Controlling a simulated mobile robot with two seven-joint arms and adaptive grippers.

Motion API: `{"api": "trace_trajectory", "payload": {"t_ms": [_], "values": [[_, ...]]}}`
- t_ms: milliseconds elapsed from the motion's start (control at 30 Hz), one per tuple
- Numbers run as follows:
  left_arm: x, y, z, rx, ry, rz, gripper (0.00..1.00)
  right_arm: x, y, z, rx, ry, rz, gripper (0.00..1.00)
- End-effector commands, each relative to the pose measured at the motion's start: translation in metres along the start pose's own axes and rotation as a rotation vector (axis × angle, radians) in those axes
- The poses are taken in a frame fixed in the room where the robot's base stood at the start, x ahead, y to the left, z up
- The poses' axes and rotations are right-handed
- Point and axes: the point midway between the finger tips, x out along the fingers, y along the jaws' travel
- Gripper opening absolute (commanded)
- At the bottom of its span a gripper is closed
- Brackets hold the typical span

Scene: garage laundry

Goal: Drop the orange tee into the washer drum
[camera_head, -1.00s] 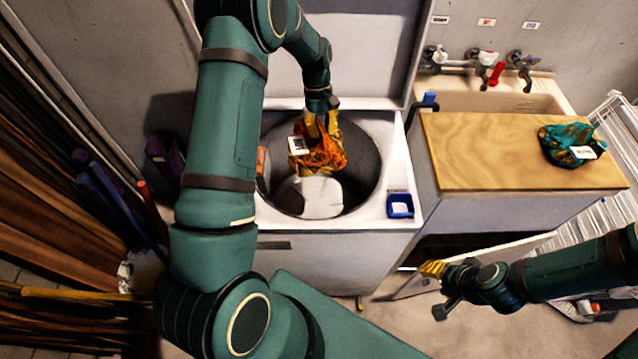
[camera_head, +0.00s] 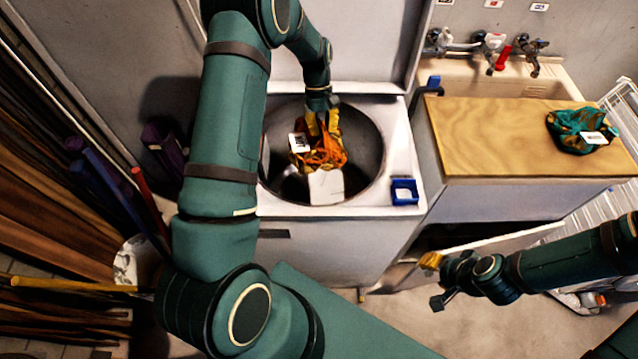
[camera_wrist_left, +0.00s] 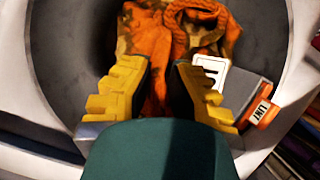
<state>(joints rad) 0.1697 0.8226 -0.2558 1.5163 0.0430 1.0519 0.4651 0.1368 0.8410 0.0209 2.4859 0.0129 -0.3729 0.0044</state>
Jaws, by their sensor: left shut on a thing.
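The orange tee (camera_head: 326,160), with dark patches and a white printed tag, hangs bunched within the opening of the washer drum (camera_head: 368,152). My left gripper (camera_head: 322,122) is shut on it from above. In the left wrist view the yellow fingers of the left gripper (camera_wrist_left: 165,85) stand on either side of part of the orange tee (camera_wrist_left: 180,35), with the grey drum wall (camera_wrist_left: 75,45) around it. I cannot tell whether the tee touches the drum bottom.
A pale block (camera_head: 326,187) shows inside the drum below the tee. The washer lid (camera_head: 370,50) stands raised behind. A blue box (camera_head: 404,191) sits on the washer's right rim. A teal and orange cloth (camera_head: 580,130) lies on the wooden board (camera_head: 490,150) by the sink.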

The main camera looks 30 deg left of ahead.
Motion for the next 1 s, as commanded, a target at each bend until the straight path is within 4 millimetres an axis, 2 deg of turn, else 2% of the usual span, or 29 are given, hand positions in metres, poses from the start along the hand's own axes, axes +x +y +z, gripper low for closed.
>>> {"api": "trace_trajectory", "payload": {"t_ms": [67,100,133,167,433,567,667,1000], "values": [[-0.001,0.000,0.000,0.000,0.001,0.000,0.00,-0.001,0.000,0.000,0.000,0.000,0.000,0.47],[-0.001,0.000,0.000,0.000,0.001,0.000,0.26,-0.001,0.000,0.000,0.000,0.000,0.000,0.47],[-0.001,0.000,0.000,0.000,0.001,0.000,0.36,-0.001,0.000,0.000,0.000,0.000,0.000,0.47],[-0.001,0.000,0.000,0.000,0.001,0.000,0.42,-0.001,0.000,0.000,0.000,0.000,0.000,0.47],[-0.001,0.000,0.000,0.000,0.000,0.000,0.42,-0.001,0.000,0.000,-0.001,0.000,0.000,0.47],[-0.007,0.000,0.000,0.000,0.002,0.001,0.42,-0.001,0.000,0.000,-0.001,0.000,0.000,0.47],[-0.020,0.000,0.000,0.000,0.004,0.002,0.42,-0.001,0.000,0.000,-0.001,0.000,0.000,0.47],[-0.087,0.001,-0.001,0.000,0.005,0.002,0.42,-0.001,0.000,0.000,-0.001,0.000,0.000,0.47]]}}
